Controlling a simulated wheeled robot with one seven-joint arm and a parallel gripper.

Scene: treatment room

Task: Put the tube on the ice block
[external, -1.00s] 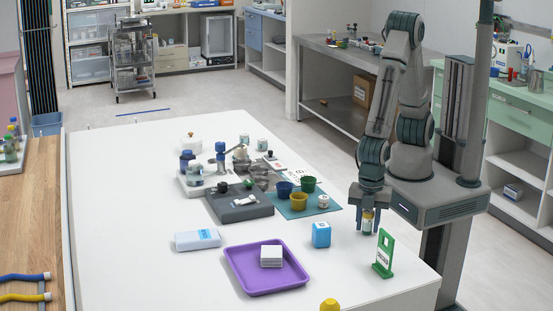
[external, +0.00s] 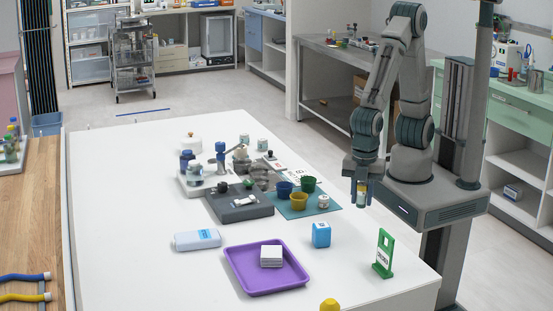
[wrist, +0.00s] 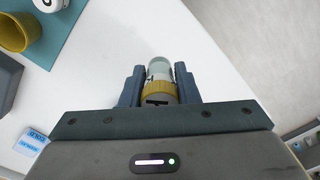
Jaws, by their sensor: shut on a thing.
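My gripper (external: 362,184) is shut on the tube (external: 362,197) and holds it upright above the right edge of the white table. In the wrist view the tube (wrist: 160,83) sits between both fingers; it has a pale top, a yellow band and dark marks. A small blue block with a white label (external: 321,235), which looks like the ice block, stands on the table below and left of my gripper. It also shows at the lower left in the wrist view (wrist: 34,141), with lettering partly readable as "COLD". Nothing is on top of it.
A purple tray (external: 290,282) with a white stack and a pale blue pack (external: 197,240) lie left. Coloured cups stand on a teal mat (external: 328,206) behind.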

